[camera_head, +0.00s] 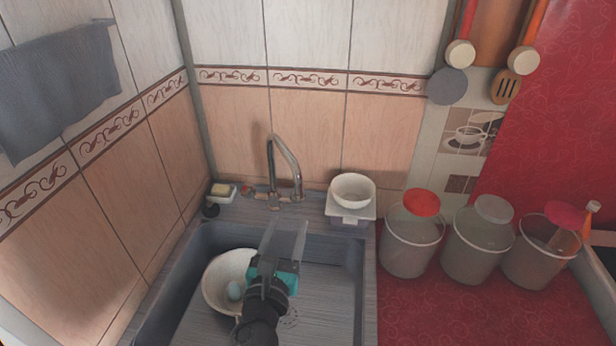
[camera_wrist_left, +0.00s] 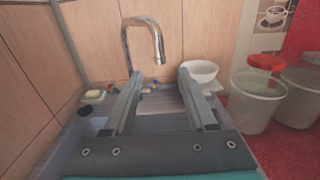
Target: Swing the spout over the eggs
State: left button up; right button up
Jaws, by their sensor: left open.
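The chrome spout (camera_head: 284,160) stands at the back of the sink, curving up and over with its end hanging down on the right. It also shows in the left wrist view (camera_wrist_left: 143,24). A white bowl (camera_head: 213,281) sits in the sink at the left, and a pale blue egg (camera_head: 235,290) shows in it. The rest of the bowl is hidden behind my left arm. My left gripper (camera_head: 286,236) is open and empty above the sink, in front of the spout and apart from it. Its two fingers (camera_wrist_left: 158,88) point toward the spout base. My right gripper is not in view.
The sink (camera_head: 335,300) has raised walls. A soap dish (camera_head: 222,193) stands at its back left corner. A white bowl on a container (camera_head: 352,190) stands behind it at right. Several lidded buckets (camera_head: 412,245) stand on the red counter (camera_head: 440,315).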

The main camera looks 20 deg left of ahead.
pick_arm(q)
jog(key=x, duration=1.5)
jog(key=shift+p, duration=0.35)
jog(key=shift+w, duration=0.1)
grip_shut()
dwell(0.8)
